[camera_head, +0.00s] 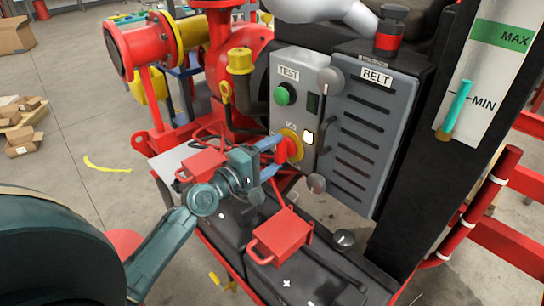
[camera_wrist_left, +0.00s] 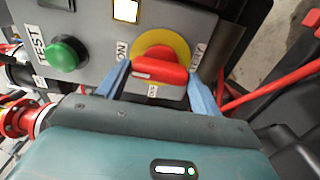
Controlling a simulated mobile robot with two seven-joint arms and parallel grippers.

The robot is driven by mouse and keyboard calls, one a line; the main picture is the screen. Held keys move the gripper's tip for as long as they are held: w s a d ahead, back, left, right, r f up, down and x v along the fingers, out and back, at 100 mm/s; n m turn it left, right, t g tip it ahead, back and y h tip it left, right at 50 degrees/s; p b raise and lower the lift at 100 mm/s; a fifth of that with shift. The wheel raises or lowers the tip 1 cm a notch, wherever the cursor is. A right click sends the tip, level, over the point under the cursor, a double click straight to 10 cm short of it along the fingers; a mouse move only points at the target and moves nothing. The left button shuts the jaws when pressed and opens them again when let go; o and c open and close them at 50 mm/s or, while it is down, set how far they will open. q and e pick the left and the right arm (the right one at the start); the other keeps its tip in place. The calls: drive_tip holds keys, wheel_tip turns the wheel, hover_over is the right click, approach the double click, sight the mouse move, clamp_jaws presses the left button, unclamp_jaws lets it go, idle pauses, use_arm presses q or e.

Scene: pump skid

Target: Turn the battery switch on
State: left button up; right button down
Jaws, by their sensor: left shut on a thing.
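The battery switch is a red knob (camera_head: 291,149) on a yellow round plate, low on the grey panel (camera_head: 298,68). In the left wrist view the red knob (camera_wrist_left: 158,67) sits between the blue fingers, with its yellow plate (camera_wrist_left: 160,40) behind it. A label reading ON is left of the plate and another label is at its right. My left gripper (camera_head: 274,158) reaches the switch from the left and is shut on the knob. The fingers hide part of the knob's sides. My right gripper is not in view.
A green TEST button (camera_head: 285,95) and a lit square lamp (camera_head: 309,137) are on the panel. The vented BELT guard (camera_head: 360,130) stands to the right. Red-capped black batteries (camera_head: 283,238) lie below.

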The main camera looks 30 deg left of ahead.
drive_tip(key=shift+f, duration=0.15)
use_arm(q)
drive_tip(key=o, duration=1)
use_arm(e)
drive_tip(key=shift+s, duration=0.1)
use_arm(q)
drive_tip(key=shift+s, duration=0.15)
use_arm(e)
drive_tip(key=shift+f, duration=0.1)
use_arm(q)
drive_tip(key=b+v, duration=0.4)
drive_tip(key=v, duration=0.9)
drive_tip(key=shift+a, duration=0.1)
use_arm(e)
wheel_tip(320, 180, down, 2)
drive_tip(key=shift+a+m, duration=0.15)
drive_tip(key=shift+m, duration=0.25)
